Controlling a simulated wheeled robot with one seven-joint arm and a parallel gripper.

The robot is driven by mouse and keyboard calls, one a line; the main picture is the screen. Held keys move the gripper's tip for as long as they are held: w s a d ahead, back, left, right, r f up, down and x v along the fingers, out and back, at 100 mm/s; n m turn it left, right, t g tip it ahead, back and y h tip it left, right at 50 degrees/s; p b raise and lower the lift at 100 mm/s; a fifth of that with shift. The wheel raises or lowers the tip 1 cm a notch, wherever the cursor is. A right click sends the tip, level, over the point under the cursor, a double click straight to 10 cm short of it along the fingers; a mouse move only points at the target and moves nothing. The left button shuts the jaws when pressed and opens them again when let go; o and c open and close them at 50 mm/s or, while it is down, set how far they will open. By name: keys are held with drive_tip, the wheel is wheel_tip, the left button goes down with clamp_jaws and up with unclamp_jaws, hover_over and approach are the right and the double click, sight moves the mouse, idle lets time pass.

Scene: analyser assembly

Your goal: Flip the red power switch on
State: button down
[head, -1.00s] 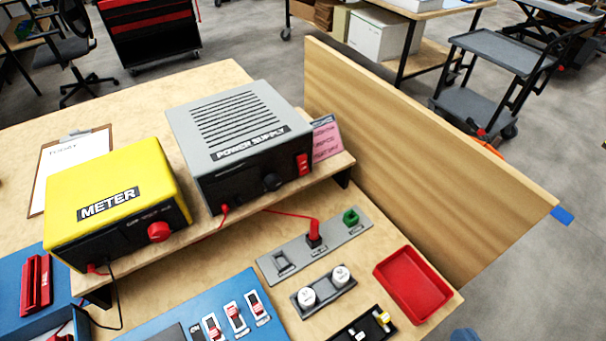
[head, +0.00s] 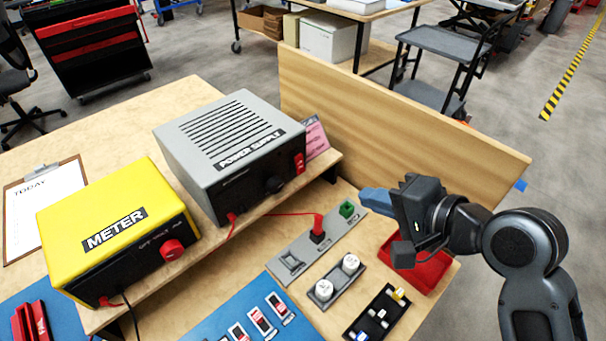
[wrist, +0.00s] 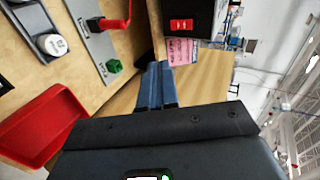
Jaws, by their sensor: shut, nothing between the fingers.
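The red power switch (head: 299,162) is on the right end of the front face of the grey power supply (head: 225,140), which stands on the wooden shelf. The switch also shows in the wrist view (wrist: 181,25), near the top. My gripper (head: 366,198) is at the right, above the red tray and apart from the switch. Its blue fingers (wrist: 156,85) are together with nothing between them and point toward the power supply side. Whether the switch is on or off is too small to tell.
A yellow meter (head: 115,225) stands left of the power supply. A pink card (head: 316,137) stands just right of the switch. A wooden panel (head: 400,120) bounds the right side. A green connector (head: 347,208) and red tray (head: 428,275) are below my gripper.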

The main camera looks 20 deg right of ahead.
sight(302, 169)
drive_tip(key=shift+w+a+r+y, duration=0.35)
drive_tip(key=shift+w+r, duration=0.2)
drive_tip(key=shift+r, duration=0.2)
drive_tip(key=x, duration=0.4)
drive_tip(key=p+x, duration=0.1)
drive_tip(key=x, duration=0.8)
drive_tip(key=shift+w+a+r, duration=0.1)
drive_tip(key=shift+w+r, duration=0.05)
drive_tip(key=shift+w, duration=0.4)
drive_tip(key=shift+w+f+t+b, duration=0.2)
drive_tip(key=shift+f+t+b, duration=0.1)
drive_tip(key=shift+b, duration=0.5)
drive_tip(key=shift+r, duration=0.2)
drive_tip(key=shift+a+r+p, duration=0.1)
drive_tip(key=shift+p, duration=0.25)
